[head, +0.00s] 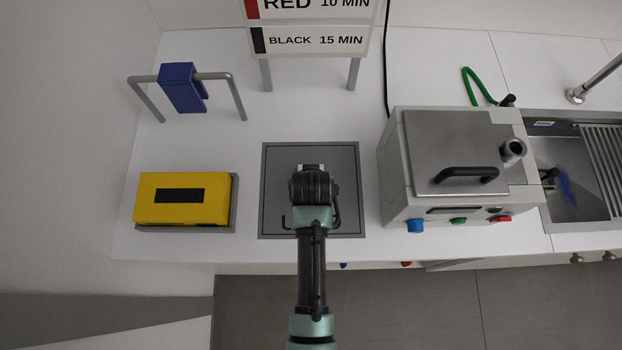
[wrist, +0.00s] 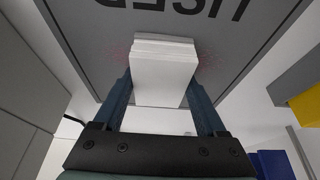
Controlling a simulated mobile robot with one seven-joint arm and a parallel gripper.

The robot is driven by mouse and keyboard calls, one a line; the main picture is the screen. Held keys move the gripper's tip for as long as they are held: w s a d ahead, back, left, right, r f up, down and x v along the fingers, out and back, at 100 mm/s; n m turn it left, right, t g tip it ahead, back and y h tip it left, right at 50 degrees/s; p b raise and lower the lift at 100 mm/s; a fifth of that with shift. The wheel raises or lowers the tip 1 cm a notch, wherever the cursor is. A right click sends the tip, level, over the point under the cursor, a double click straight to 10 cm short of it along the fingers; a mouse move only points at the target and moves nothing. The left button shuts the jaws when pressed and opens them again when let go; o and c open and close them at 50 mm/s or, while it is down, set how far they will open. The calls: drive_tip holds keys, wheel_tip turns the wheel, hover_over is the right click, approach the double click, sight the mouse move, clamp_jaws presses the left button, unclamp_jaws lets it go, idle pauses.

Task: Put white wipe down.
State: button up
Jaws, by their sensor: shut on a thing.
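The white wipe (wrist: 164,75) is a folded white block between the two fingers of my gripper (wrist: 160,92) in the wrist view. My gripper is shut on it. Below it is a grey square mat (wrist: 90,40) with dark upside-down lettering that seems to read USED. I cannot tell whether the wipe touches the mat. Faint reddish specks show on the mat on both sides of the wipe. In the head view my gripper (head: 311,172) is over the middle of the grey mat (head: 280,224), and my arm hides most of the wipe.
A yellow box (head: 183,212) on a grey pad stands left of the mat. A blue cloth (head: 181,90) hangs on a metal rail behind it. A grey lidded machine (head: 406,175) with coloured knobs stands close on the right. A sign (head: 312,42) on posts is behind. A sink is far right.

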drive_tip(key=shift+f, duration=0.1)
drive_tip(key=o, duration=1.1)
drive_tip(key=shift+o, duration=0.2)
drive_tip(key=v, duration=1.2)
drive_tip(key=shift+r, duration=0.25)
